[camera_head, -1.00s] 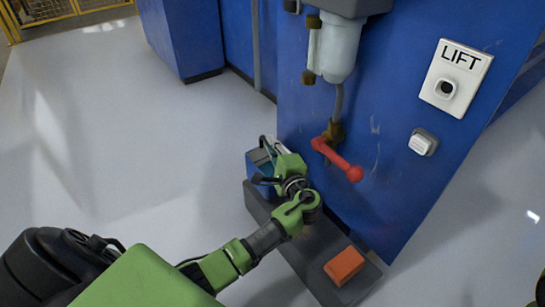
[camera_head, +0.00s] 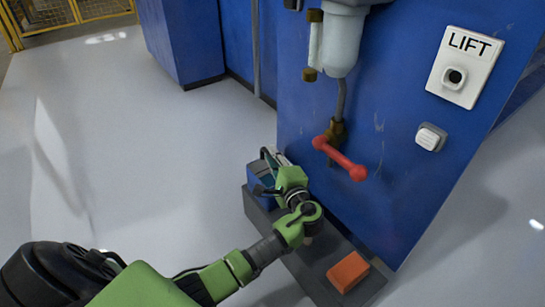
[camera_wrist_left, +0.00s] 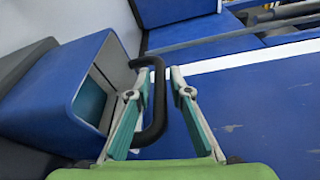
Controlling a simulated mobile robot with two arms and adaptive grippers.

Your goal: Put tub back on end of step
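The blue tub (camera_head: 260,198) sits on the far end of the dark grey step (camera_head: 306,268), beside the blue machine. It is partly hidden behind my left gripper (camera_head: 274,168). In the left wrist view the tub (camera_wrist_left: 50,105) is at left, with its black handle (camera_wrist_left: 159,105) sticking out toward the fingers. My left gripper (camera_wrist_left: 163,92) is open there, with one finger on each side of the handle. A gap shows between the handle and the right-hand finger. My right gripper is not in view.
An orange block (camera_head: 347,272) lies on the near end of the step. A red lever (camera_head: 340,158) juts from the blue machine (camera_head: 385,110) above the step. The floor (camera_head: 150,150) left of the step is clear.

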